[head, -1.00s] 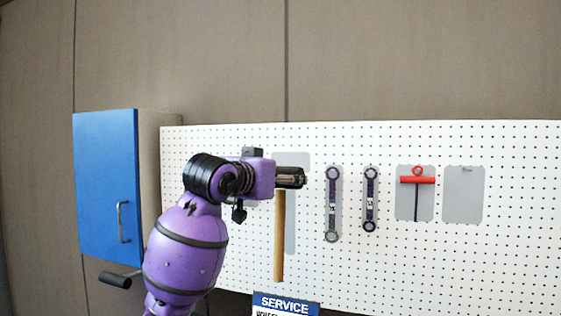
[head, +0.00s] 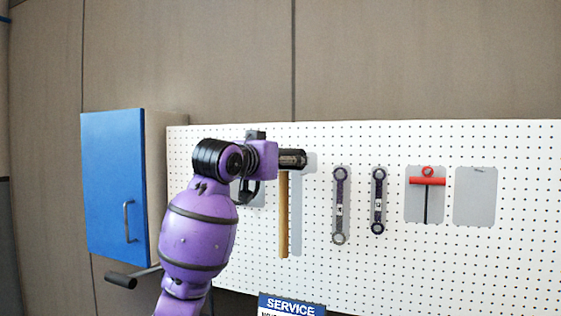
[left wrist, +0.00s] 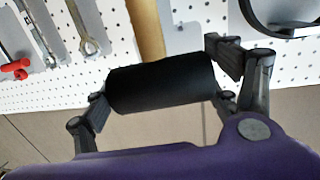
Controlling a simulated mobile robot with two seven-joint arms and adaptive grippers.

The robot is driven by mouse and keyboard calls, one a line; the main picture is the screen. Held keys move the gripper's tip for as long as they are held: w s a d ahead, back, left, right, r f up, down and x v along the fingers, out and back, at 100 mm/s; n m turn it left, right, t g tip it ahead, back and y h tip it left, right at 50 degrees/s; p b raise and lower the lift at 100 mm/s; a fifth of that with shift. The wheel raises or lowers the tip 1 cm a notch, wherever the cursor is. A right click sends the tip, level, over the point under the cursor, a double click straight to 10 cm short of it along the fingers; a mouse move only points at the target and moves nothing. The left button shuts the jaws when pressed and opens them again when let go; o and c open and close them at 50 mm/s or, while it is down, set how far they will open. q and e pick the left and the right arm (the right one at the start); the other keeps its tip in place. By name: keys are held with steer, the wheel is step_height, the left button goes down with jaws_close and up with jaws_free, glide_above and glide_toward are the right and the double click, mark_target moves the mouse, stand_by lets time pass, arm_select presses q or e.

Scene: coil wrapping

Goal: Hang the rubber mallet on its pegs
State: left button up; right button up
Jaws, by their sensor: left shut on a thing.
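My left gripper (left wrist: 160,88) is shut on the rubber mallet's black head (left wrist: 165,82), one finger at each end. In the head view the dark head (head: 292,159) is level and the wooden handle (head: 284,215) hangs straight down. The handle also shows in the left wrist view (left wrist: 146,28). The mallet is in front of the white pegboard (head: 370,142). Its grey outline (head: 297,225) shows just right of the handle, with its upper part partly covered by the mallet head. I cannot see the pegs or tell the gap to the board. My right gripper is out of view.
Two wrenches (head: 340,205) (head: 378,200) and a red T-handle tool (head: 428,181) hang to the right. A grey patch (head: 474,196) beyond them is empty. A blue cabinet (head: 112,185) stands at left. A black ring-shaped tool (left wrist: 247,18) is close by the gripper.

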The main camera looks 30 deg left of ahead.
arm_select(q)
steer(key=w+a, duration=0.2)
steer(key=w, duration=0.5)
steer(key=shift+w+f, duration=0.35)
steer(key=shift+f, duration=0.05)
stand_by(0.9)
steer(key=shift+f, duration=0.1)
stand_by(0.5)
steer(key=o, duration=1.9)
steer(key=shift+d, duration=0.1)
steer(key=shift+c, duration=0.2)
steer(key=shift+f, duration=0.1)
